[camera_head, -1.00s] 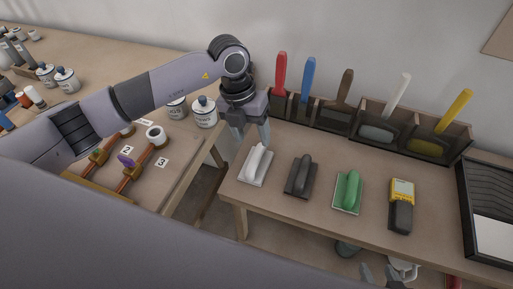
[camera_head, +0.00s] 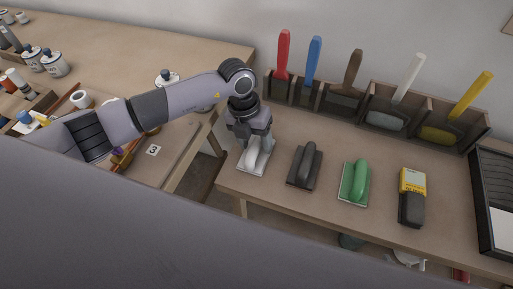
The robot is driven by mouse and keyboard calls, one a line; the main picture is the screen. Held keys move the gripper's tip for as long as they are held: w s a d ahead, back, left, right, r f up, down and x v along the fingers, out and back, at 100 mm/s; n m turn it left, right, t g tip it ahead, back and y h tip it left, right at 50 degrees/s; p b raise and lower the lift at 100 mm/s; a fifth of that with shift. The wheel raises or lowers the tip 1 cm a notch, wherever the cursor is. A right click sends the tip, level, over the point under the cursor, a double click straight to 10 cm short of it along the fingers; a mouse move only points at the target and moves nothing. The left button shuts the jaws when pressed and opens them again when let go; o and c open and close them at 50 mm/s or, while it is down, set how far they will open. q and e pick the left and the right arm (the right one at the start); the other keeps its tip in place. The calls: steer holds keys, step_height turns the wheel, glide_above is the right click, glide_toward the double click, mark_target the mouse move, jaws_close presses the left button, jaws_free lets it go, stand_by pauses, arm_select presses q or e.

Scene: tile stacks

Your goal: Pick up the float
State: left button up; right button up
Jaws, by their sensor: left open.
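Three floats lie in a row on the right-hand bench: a white one (camera_head: 250,167) at the left, a dark grey one (camera_head: 305,167) in the middle and a green one (camera_head: 355,183) to the right. My left gripper (camera_head: 254,147) points down at the white float, with its fingers at the handle. It is open, and the hand partly hides the handle's far end. I cannot tell whether the fingers touch it. My right gripper is not in view.
A yellow and dark grey meter (camera_head: 412,197) lies right of the green float, near a black tray (camera_head: 488,205). Wooden bins (camera_head: 340,102) with several coloured-handled tools line the wall. A gap separates this bench from the left table (camera_head: 170,50).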

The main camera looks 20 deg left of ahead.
mark_target(255, 142)
arm_select(q)
jaws_close()
step_height(255, 142, up, 20)
stand_by(0.9)
steer(key=c, duration=0.8)
jaws_free()
steer(key=shift+c, duration=1.1)
